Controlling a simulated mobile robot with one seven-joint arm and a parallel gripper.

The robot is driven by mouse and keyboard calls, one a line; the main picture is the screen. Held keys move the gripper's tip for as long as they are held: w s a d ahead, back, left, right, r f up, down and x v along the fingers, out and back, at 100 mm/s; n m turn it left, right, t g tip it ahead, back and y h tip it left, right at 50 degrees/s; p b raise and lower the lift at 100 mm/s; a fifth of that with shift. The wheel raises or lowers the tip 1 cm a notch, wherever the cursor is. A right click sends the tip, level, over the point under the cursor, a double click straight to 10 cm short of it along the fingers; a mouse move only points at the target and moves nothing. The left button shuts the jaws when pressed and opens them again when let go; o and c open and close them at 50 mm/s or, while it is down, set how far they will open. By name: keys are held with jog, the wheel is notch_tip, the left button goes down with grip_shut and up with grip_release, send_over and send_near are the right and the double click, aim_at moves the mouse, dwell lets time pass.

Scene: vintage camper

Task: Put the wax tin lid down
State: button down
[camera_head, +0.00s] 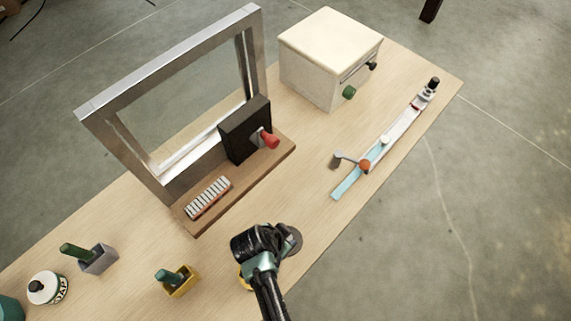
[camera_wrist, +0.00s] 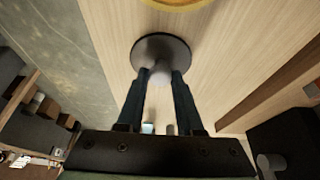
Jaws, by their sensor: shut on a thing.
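The wax tin lid is a dark grey round disc (camera_wrist: 160,47) with a pale knob, in the wrist view. My gripper (camera_wrist: 158,80) is shut on that knob, one dark finger on each side. In the head view the lid's rim (camera_head: 295,241) shows just right of my gripper (camera_head: 284,238), over the bench near its front edge. I cannot tell whether the lid touches the wood. A round yellow rim, likely the wax tin (camera_wrist: 178,4), is cut off at the top of the wrist view. Its yellow edge (camera_head: 243,279) shows beside my arm in the head view, mostly hidden.
A wooden board with a black box (camera_head: 245,130) and metal frame stands behind. A yellow holder (camera_head: 181,284), grey holder (camera_head: 98,259) and soap pot (camera_head: 47,288) stand left. A white box (camera_head: 330,60) and long blue-white strip (camera_head: 384,141) lie right. Bare wood lies between.

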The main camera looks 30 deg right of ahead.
jog(key=shift+f, duration=0.2)
jog(key=c, duration=0.6)
grip_release()
jog(key=shift+o, duration=0.2)
jog(key=shift+r, duration=0.15)
